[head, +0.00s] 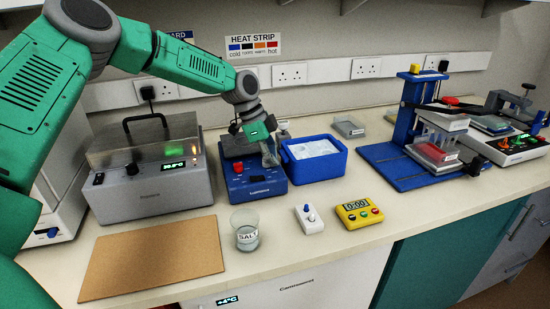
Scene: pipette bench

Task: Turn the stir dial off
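My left arm reaches in from the left, and its gripper (270,155) hangs over the right part of a blue bench device (258,189). The gripper is small and partly seen against its own links, so I cannot tell whether it is open or shut. The blue device has a dark top and a red knob (238,167) on its front left. A small white box (310,219) with a blue knob (309,208) stands in front, apart from the gripper. No readable label shows which knob is the stir dial. My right gripper is not in view.
A blue tub (314,176) of white contents stands right of the device. A lidded grey bath (150,190) stands left. A SALT beaker (246,240), yellow timer (359,222) and brown board (153,257) lie in front. A blue stand (398,165) is at right.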

